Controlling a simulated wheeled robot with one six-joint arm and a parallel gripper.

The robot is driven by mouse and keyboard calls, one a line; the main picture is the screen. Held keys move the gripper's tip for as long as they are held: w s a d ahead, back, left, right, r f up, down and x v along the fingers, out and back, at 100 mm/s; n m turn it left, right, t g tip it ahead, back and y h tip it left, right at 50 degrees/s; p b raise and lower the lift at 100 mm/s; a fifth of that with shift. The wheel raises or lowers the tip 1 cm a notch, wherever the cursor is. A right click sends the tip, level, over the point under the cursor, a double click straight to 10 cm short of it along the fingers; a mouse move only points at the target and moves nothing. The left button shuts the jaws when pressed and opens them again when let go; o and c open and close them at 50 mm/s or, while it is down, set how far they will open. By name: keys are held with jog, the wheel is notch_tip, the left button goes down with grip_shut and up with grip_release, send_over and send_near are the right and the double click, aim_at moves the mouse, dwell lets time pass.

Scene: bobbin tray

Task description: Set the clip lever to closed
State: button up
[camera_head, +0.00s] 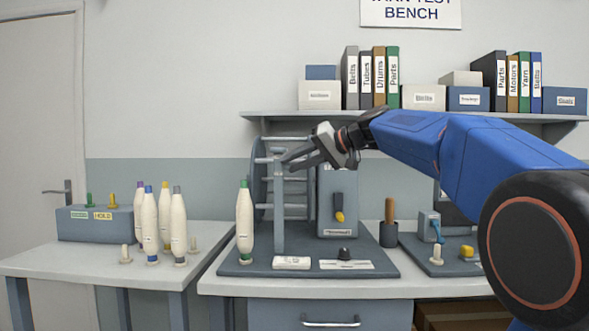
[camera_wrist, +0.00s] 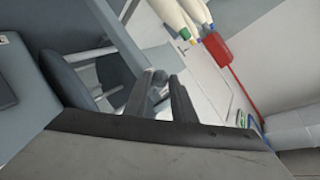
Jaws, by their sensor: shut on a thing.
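My gripper (camera_head: 286,162) reaches in from the right to the top of an upright grey post (camera_head: 279,215) on the bench. In the wrist view, my gripper's fingers (camera_wrist: 160,88) are shut on a small rounded grey end (camera_wrist: 159,76), which looks like the clip lever at the post's top. The fingers hide most of it. I cannot tell its exact angle or whether the clip is closed.
A reel frame (camera_head: 262,190) stands right behind the post. A white bobbin with green ends (camera_head: 245,225) stands close to its left. A grey box with a yellow lever (camera_head: 339,205) is to the right. Several bobbins (camera_head: 178,228) stand on the left table.

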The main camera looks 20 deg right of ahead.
jog(key=shift+w+d+r+m+g+y, duration=0.1)
jog(key=shift+w+r+m+g, duration=0.25)
jog(key=shift+r+m+g, duration=0.4)
jog(key=shift+w+d+r+m+g+y, duration=0.15)
jog(key=shift+w+r+m+g, duration=0.3)
jog(key=shift+m+g, duration=0.4)
jog(key=shift+w+d+r+m+g+y, duration=0.1)
jog(key=shift+w+r+m+g, duration=0.2)
jog(key=shift+r+m+g, duration=0.5)
jog(key=shift+f, duration=0.1)
jog(key=o, duration=1.1)
jog(key=shift+c, duration=0.2)
jog(key=v, duration=1.7)
jog(key=shift+w+r, duration=0.15)
jog(key=shift+r, duration=0.1)
jog(key=shift+d, duration=0.1)
